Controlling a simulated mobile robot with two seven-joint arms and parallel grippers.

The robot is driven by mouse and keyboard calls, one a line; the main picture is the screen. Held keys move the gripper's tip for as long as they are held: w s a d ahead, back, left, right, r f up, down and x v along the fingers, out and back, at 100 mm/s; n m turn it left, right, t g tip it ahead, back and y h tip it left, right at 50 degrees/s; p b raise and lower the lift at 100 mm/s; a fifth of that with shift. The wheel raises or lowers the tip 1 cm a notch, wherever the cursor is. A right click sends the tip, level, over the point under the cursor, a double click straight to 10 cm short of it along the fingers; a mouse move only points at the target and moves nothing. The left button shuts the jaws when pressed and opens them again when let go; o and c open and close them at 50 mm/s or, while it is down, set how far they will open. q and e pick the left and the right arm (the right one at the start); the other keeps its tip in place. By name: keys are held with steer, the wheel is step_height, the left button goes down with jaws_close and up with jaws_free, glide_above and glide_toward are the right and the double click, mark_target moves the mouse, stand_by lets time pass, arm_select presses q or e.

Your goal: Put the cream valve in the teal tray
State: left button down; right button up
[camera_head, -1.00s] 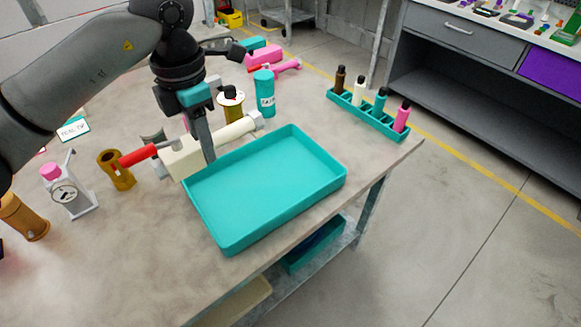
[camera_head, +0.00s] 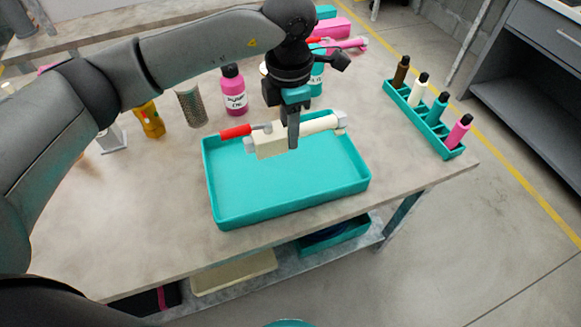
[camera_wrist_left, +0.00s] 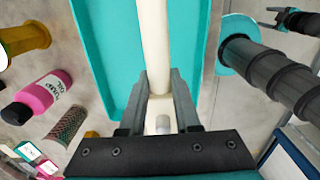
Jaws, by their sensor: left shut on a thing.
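The cream valve (camera_head: 318,126) has a cream body and pipe with a red handle at its left end. My left gripper (camera_head: 293,143) is shut on it and holds it over the back part of the teal tray (camera_head: 290,212). In the left wrist view the valve's cream pipe (camera_wrist_left: 155,45) runs up from between the two fingers (camera_wrist_left: 160,105), with the teal tray (camera_wrist_left: 108,50) behind it. The tray's inside is otherwise empty.
A pink bottle (camera_head: 233,92) and a perforated grey cylinder (camera_head: 191,105) stand behind the tray on the left. A teal rack (camera_head: 424,121) with several small bottles stands at the right. The table's front left is clear.

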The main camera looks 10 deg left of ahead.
arm_select(q)
glide_above(290, 177)
step_height(290, 177, down, 8)
steer(key=shift+r+b, duration=0.15)
steer(key=shift+b, duration=0.3)
steer(key=shift+d+f+b, duration=0.1)
steer(key=shift+f+b, duration=0.25)
steer(key=shift+f, duration=1.85)
steer(key=shift+f, duration=0.1)
steer(key=c, duration=1.1)
jaws_free()
steer(key=shift+f, duration=0.1)
steer(key=o, duration=0.5)
